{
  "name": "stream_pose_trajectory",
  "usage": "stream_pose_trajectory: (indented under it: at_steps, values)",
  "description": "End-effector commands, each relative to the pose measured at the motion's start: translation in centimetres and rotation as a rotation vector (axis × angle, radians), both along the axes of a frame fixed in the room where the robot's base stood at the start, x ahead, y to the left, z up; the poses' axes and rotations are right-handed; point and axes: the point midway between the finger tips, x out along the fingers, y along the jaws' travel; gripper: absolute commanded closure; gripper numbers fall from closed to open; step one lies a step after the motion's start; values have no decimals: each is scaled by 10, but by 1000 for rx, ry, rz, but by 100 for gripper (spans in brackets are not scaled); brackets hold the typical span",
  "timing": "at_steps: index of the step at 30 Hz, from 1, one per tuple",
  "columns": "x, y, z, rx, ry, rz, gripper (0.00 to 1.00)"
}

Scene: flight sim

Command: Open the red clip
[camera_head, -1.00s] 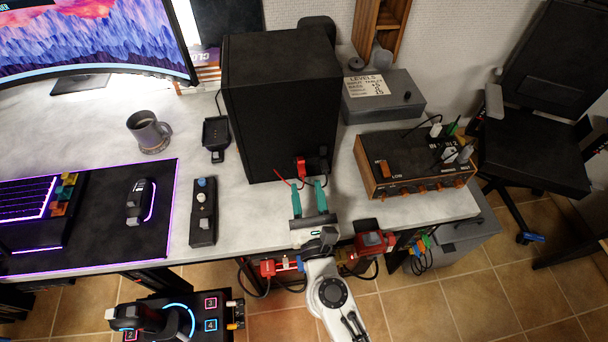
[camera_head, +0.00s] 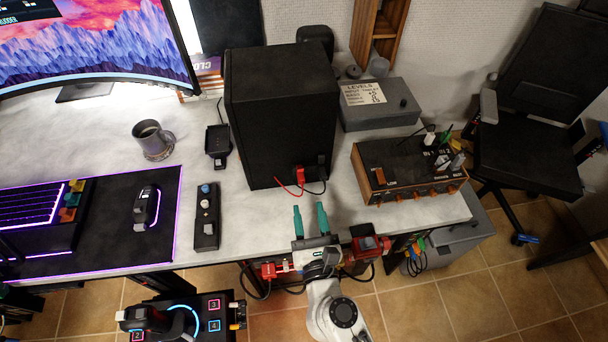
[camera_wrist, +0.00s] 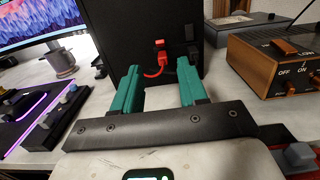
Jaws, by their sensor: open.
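The red clip (camera_head: 300,176) sits low on the front of the black speaker (camera_head: 270,130), with a red wire looping down from it. A black clip (camera_head: 321,172) is beside it on the right. In the wrist view the red clip (camera_wrist: 160,46) shows beyond and between my fingers, with its red wire hanging below. My gripper (camera_head: 310,217) has teal fingers, open and empty, pointing at the speaker from the table's front edge. The fingertips are apart from the clip; the wrist view also shows the gripper (camera_wrist: 158,80). The clip's jaws are too small to make out.
A wooden-sided amplifier (camera_head: 410,170) with orange knobs stands right of the gripper, and a grey box (camera_head: 378,103) behind it. A small black control panel (camera_head: 207,217) lies to the left. A red device (camera_head: 367,246) is at the table's front edge.

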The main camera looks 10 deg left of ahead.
Motion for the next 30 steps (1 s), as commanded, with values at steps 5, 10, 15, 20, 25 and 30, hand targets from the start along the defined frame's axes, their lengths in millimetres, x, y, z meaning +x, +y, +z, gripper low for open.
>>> stream_pose_trajectory:
  at_steps: [5,10,15,20,25,30]
  values:
    - [1,1,9,-11,38,2,57]
    - [13,4,6,-12,42,0,57]
    - [40,13,7,-11,41,1,57]
    - [68,21,6,-10,42,0,57]
    - [91,27,6,-11,43,0,57]
    - [102,30,6,-12,42,1,57]
